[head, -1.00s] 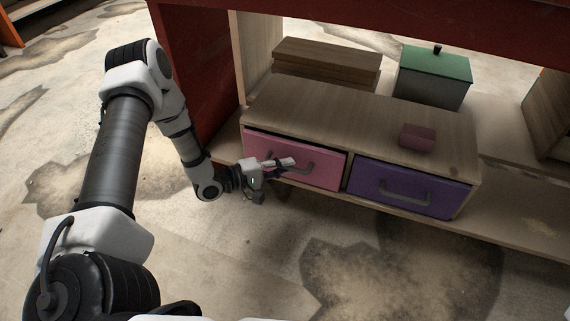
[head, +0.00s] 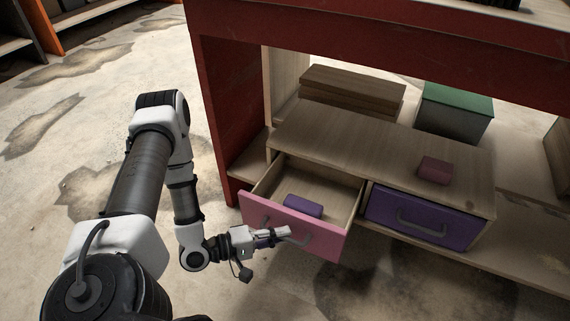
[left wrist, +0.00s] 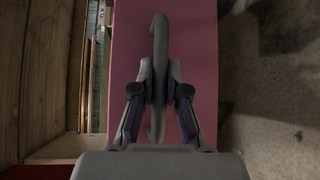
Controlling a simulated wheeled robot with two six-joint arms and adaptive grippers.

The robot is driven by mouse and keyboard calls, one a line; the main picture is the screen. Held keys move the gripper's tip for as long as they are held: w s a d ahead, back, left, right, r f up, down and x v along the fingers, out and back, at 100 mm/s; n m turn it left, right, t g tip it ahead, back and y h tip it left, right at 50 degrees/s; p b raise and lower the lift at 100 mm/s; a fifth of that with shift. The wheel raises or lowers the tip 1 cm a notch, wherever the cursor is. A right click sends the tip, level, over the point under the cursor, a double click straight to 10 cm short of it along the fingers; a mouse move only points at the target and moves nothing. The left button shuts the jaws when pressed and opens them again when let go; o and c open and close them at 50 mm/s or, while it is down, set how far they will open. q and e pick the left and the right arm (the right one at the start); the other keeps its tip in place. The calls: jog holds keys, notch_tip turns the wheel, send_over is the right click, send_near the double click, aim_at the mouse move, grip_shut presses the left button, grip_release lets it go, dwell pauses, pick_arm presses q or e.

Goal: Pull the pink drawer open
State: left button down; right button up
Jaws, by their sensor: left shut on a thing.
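The pink drawer (head: 318,238) is pulled well out of the left side of the wooden cabinet in the head view. Its inside shows, with a purple block (head: 303,206) lying in it. My left gripper (head: 284,233) is at the drawer's front, shut on its grey handle (head: 304,241). In the left wrist view the fingers (left wrist: 160,85) close around the handle (left wrist: 159,38), in front of the pink face (left wrist: 195,60). My right gripper is not in view.
The purple drawer (head: 378,205) beside it is shut. Brown boxes (head: 350,88) and a green-lidded box (head: 455,108) stand behind. Open floor (head: 400,290) lies in front.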

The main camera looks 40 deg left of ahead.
pick_arm(q)
jog(key=shift+s, duration=0.1)
jog(key=c, duration=1.2)
grip_release()
jog(key=shift+v, duration=3.65)
